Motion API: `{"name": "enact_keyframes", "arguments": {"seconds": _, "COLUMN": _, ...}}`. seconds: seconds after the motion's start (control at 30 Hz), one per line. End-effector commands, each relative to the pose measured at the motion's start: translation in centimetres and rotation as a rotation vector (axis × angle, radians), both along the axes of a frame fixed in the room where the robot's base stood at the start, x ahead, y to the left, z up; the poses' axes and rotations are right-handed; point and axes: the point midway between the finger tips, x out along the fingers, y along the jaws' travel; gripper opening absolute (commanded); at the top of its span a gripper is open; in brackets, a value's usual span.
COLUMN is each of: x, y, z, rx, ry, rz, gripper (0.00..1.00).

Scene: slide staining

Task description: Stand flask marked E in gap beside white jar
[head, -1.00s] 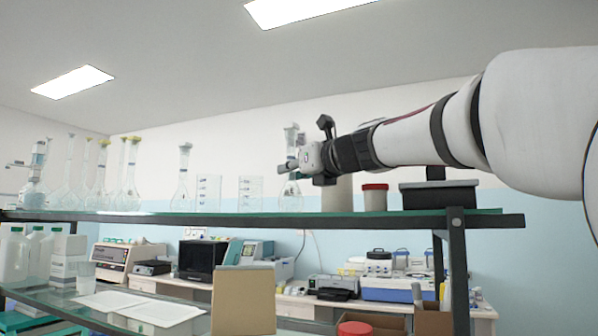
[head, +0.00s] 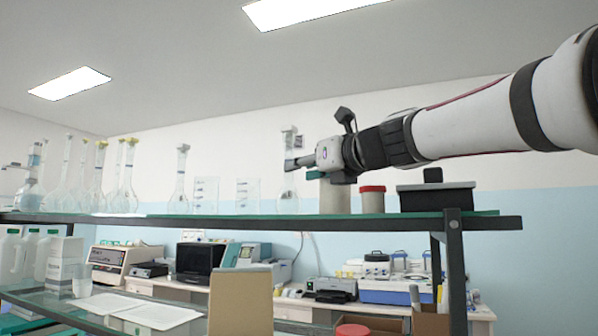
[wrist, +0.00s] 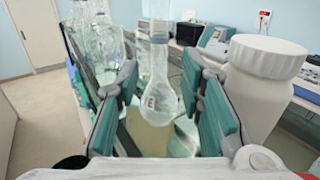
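The clear flask marked E (wrist: 157,100) stands upright on the glass shelf, its black letter facing me in the wrist view. In the head view it is the flask (head: 288,198) at the left end of my gripper (head: 302,165). My gripper (wrist: 164,108) is open in the wrist view, its two green-padded fingers on either side of the flask's bulb with space showing. The white jar (wrist: 262,82) stands just right of the right finger. In the head view the jar (head: 335,198) is partly hidden behind my gripper.
Left of the flask on the shelf (head: 480,223) stand two beakers (head: 247,195) and several more flasks (head: 180,190). Right of the white jar are a red-lidded jar (head: 372,201) and a dark box (head: 437,197). Glassware (wrist: 105,45) is close beyond the left finger.

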Motion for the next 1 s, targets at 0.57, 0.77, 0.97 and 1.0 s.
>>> {"name": "enact_keyframes", "arguments": {"seconds": 0.57, "x": -5.3, "y": -3.8, "z": -0.1, "rx": -0.001, "ry": 0.001, "rz": 0.001, "gripper": 0.35}}
{"name": "enact_keyframes", "arguments": {"seconds": 0.77, "x": -5.2, "y": -3.8, "z": -0.1, "rx": -0.001, "ry": 0.001, "rz": 0.001, "gripper": 0.35}}
{"name": "enact_keyframes", "arguments": {"seconds": 0.97, "x": -5.2, "y": -3.8, "z": 0.0, "rx": -0.001, "ry": 0.001, "rz": 0.001, "gripper": 0.35}}
{"name": "enact_keyframes", "arguments": {"seconds": 1.0, "x": -5.2, "y": -3.8, "z": 0.0, "rx": -0.001, "ry": 0.001, "rz": 0.001, "gripper": 0.35}}
